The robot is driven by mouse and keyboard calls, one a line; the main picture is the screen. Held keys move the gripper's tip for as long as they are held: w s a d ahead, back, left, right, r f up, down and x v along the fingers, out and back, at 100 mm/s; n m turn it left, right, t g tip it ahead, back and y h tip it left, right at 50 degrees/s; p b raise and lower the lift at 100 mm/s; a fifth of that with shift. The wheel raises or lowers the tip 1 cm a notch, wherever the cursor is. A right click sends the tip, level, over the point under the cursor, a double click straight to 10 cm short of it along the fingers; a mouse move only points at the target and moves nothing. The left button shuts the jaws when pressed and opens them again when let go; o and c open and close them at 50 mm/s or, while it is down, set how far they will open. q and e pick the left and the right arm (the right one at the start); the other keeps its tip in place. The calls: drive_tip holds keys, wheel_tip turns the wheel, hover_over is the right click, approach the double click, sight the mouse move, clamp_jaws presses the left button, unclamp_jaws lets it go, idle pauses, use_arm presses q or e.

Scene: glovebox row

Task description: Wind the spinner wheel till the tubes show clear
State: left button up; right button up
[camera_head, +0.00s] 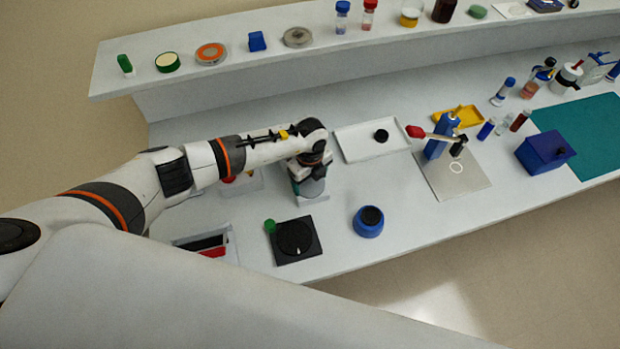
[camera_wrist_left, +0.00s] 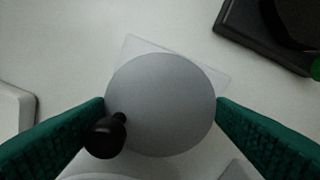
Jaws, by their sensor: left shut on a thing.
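A grey round wheel (camera_wrist_left: 160,105) with a black knob (camera_wrist_left: 105,137) fills the middle of the left wrist view, above a pale square base (camera_wrist_left: 133,48). I take it for the spinner wheel; in the head view it is the grey drum (camera_head: 313,187) under my left gripper (camera_head: 310,176). My left gripper reaches down from above, its green fingers against opposite sides of the wheel, shut on it. The knob lies beside the left finger. I cannot make out any tubes in the wheel. My right gripper is not in view.
A black square plate with a round dial (camera_head: 295,238) and a blue pot (camera_head: 368,221) stand in front. A white tray (camera_head: 370,142) lies behind to the right, and a blue stand with a red-ended lever (camera_head: 438,138) stands beyond. An open box (camera_head: 205,243) sits left.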

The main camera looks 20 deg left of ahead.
use_arm(q)
drive_tip(key=m+b, duration=0.2)
drive_tip(key=m, duration=0.1)
drive_tip(key=m+b, duration=0.2)
drive_tip(key=m, duration=0.1)
drive_tip(key=shift+f+m+b, duration=0.2)
drive_tip(key=shift+m+b, duration=0.15)
drive_tip(key=shift+m, duration=0.05)
drive_tip(key=m+b, duration=0.3)
drive_tip(key=m, duration=0.1)
drive_tip(key=shift+r+m+b, duration=0.15)
drive_tip(key=shift+m+b, duration=0.85)
drive_tip(key=shift+m, duration=0.1)
drive_tip(key=shift+r, duration=0.1)
drive_tip(key=o, duration=1)
